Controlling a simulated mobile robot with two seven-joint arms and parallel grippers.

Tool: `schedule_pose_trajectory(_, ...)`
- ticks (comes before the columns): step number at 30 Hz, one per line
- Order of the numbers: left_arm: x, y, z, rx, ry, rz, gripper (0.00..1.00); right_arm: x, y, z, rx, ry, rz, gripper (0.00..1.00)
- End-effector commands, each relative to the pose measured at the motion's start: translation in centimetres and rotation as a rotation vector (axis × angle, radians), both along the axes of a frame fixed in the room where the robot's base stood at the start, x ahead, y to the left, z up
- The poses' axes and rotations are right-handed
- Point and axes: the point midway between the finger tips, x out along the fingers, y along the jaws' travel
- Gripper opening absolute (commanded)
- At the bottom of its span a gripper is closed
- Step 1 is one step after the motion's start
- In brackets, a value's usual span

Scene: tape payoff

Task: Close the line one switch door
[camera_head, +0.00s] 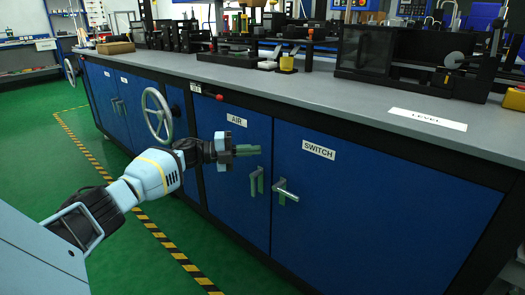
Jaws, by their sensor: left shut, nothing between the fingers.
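The switch door (375,210) is a blue cabinet door with a white "SWITCH" label in the front of the long workbench. It looks roughly flush with the frame; I cannot tell whether a small gap is open. Its metal handle (285,190) is near its left edge and is tilted, close to horizontal. My left gripper (259,150) is in front of the neighbouring "AIR" door (235,190), above and left of the switch handle and apart from it. Its fingers are shut and empty. My right gripper is out of view.
The AIR door's handle (257,182) hangs upright just below my left gripper. A grey handwheel (157,115) sticks out farther left. The grey worktop (300,92) carries machinery and a "LEVEL" label. The green floor (125,235) with striped tape is clear.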

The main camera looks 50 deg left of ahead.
Motion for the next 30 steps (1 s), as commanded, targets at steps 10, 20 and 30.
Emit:
schedule_pose_trajectory(10, -2.0, 4.6, -0.2, 0.001, 0.002, 0.001, 0.00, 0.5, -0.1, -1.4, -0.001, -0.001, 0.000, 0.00)
schedule_pose_trajectory(20, -2.3, 5.2, -0.1, 0.001, 0.003, -0.001, 0.00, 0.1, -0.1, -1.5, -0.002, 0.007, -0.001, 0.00)
schedule_pose_trajectory(30, -2.4, 5.2, 0.7, 0.000, -0.001, -0.001, 0.00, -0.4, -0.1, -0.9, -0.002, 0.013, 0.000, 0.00)
